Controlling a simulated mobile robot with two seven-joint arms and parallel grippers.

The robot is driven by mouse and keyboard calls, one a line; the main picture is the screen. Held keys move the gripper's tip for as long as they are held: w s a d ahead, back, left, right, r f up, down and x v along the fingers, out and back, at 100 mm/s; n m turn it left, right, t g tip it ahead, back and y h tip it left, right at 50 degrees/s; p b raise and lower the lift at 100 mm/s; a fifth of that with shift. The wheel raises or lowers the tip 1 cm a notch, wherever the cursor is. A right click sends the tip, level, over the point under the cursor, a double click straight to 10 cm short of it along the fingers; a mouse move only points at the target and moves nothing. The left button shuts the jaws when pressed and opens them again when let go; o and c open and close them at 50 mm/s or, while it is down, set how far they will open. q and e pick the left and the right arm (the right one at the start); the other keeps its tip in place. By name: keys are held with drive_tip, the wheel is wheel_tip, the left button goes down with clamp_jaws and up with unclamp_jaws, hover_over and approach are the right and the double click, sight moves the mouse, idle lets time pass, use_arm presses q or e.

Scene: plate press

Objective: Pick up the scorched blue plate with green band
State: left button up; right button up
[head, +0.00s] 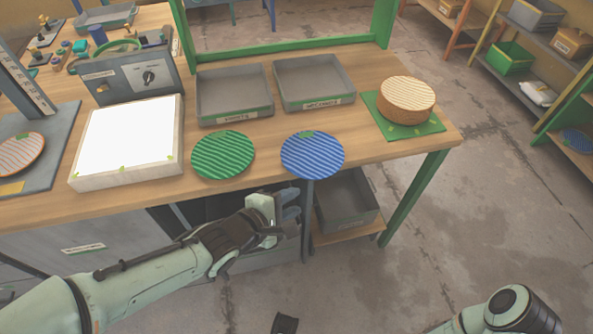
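A round blue plate (312,158) with pale stripes lies flat near the front edge of the workbench. A small green mark shows at its far rim; I cannot make out a scorch or a full green band. A green striped plate (223,155) lies to its left, apart from it. My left gripper (289,206) is just in front of the bench edge, below and slightly left of the blue plate in the picture, apart from it. Its fingers are small and partly hidden, so their opening is unclear.
Two grey trays (234,112) (314,104) stand behind the plates. A white-topped panel (128,138) is left of the green plate. A round ribbed stack (406,98) sits on a green mat (420,130) at right. A grey bin (347,205) is under the bench (265,182).

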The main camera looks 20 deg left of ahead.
use_arm(q)
drive_tip(key=p, duration=0.8)
approach(323, 176)
drive_tip(key=shift+n+t, duration=0.3)
drive_tip(key=x, duration=0.5)
drive_tip(key=p+x, duration=0.1)
drive_tip(key=x, duration=0.2)
drive_tip(key=shift+w+d+f, duration=0.1)
drive_tip(key=shift+w+f, duration=0.05)
drive_tip(key=shift+f, duration=0.25)
clamp_jaws()
